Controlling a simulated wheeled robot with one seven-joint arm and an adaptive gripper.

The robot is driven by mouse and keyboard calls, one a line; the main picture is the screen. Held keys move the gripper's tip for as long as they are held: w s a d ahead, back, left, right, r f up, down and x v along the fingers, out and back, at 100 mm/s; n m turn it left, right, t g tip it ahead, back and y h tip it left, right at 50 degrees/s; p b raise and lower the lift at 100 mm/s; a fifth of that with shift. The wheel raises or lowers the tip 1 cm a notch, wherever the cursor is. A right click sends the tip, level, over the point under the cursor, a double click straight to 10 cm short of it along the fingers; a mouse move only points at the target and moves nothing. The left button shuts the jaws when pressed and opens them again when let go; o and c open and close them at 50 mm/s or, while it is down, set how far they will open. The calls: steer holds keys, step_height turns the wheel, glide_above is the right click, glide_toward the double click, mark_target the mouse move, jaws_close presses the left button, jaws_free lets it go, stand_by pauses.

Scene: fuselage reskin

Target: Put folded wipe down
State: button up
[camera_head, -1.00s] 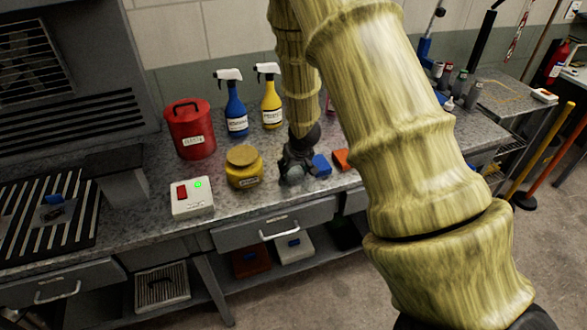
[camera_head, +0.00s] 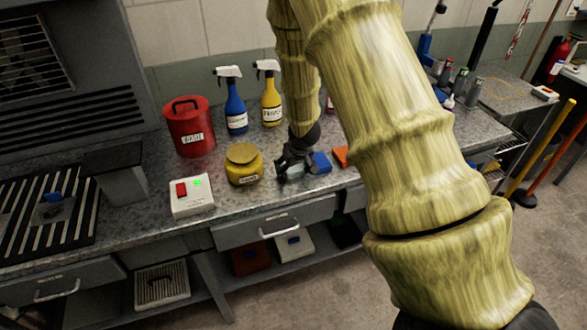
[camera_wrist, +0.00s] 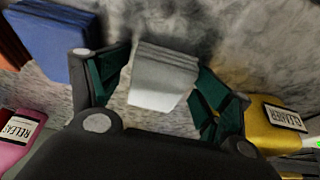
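The folded wipe (camera_wrist: 162,76) is a pale grey, layered block. In the wrist view it sits between the two dark green finger pads of my gripper (camera_wrist: 162,82), over the grey counter. The fingers are spread, with counter visible between the pads and the lower sides of the wipe. In the head view my gripper (camera_head: 291,165) is low at the counter, right of the yellow jar, and a pale bit of the wipe (camera_head: 294,173) shows below it. Whether the wipe's underside rests fully on the counter is hidden.
A blue folded block (camera_head: 320,162) and an orange one (camera_head: 341,156) lie just right of my gripper. The yellow jar (camera_head: 244,167) stands close on the left. Spray bottles (camera_head: 237,112) and a red can (camera_head: 189,133) stand behind. The counter's front edge (camera_head: 300,190) is near.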

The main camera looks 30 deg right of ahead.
mark_target(294, 169)
steer(key=shift+w+r, duration=0.1)
steer(key=shift+r, duration=0.3)
steer(key=b+v, duration=0.1)
steer(key=v, duration=0.1)
steer(key=shift+r, duration=0.2)
steer(key=shift+s+a+r+b, duration=0.2)
steer(key=shift+s+r+b, duration=0.25)
steer(key=shift+s+r, duration=0.35)
steer(key=v, duration=0.6)
steer(key=shift+r+b, duration=0.25)
steer(key=shift+b, duration=0.05)
